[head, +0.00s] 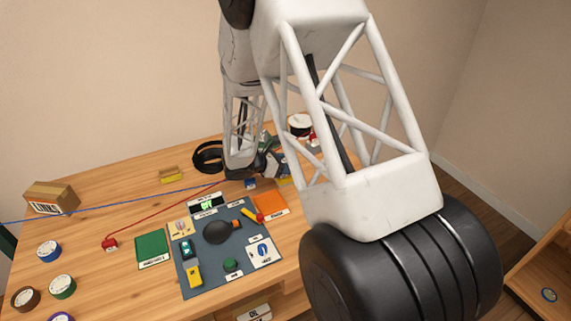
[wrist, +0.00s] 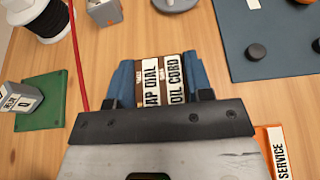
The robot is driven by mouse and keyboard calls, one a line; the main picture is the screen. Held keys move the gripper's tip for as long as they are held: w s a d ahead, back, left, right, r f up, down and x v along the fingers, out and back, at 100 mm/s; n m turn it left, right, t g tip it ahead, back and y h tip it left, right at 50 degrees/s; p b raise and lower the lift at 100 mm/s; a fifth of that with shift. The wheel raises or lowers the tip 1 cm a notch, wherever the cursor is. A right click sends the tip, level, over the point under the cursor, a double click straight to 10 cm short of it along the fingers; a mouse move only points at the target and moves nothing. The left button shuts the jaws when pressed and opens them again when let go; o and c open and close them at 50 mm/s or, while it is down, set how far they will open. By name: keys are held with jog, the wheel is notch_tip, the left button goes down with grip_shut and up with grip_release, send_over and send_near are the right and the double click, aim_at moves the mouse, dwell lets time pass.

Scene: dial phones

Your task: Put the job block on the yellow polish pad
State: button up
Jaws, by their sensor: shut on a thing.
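My gripper (wrist: 164,82) is shut with its two blue fingers around a dark brown block with two white labels, reading "AP DIAL" and "OIL CORD" as far as they show. I take this as the job block (wrist: 152,88). In the head view my gripper (head: 250,182) is low over the far part of the table, behind the mat, and the block is hidden or too small to make out. I cannot pick out the yellow polish pad for sure. A yellow sliver (head: 285,181) shows right of my gripper, partly hidden by my arm.
A dark mat (head: 208,272) with phone parts lies in front of my gripper. An orange service pad (head: 271,206) is at its far right and a green pad (head: 152,247) at its left. A red cord (wrist: 76,50) runs close by my gripper. Tape rolls (head: 63,286) stand front left.

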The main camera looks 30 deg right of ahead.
jog(key=shift+f, duration=0.1)
jog(key=o, duration=0.9)
jog(key=shift+o, duration=0.2)
jog(key=shift+a, duration=0.15)
jog(key=v, duration=1.2)
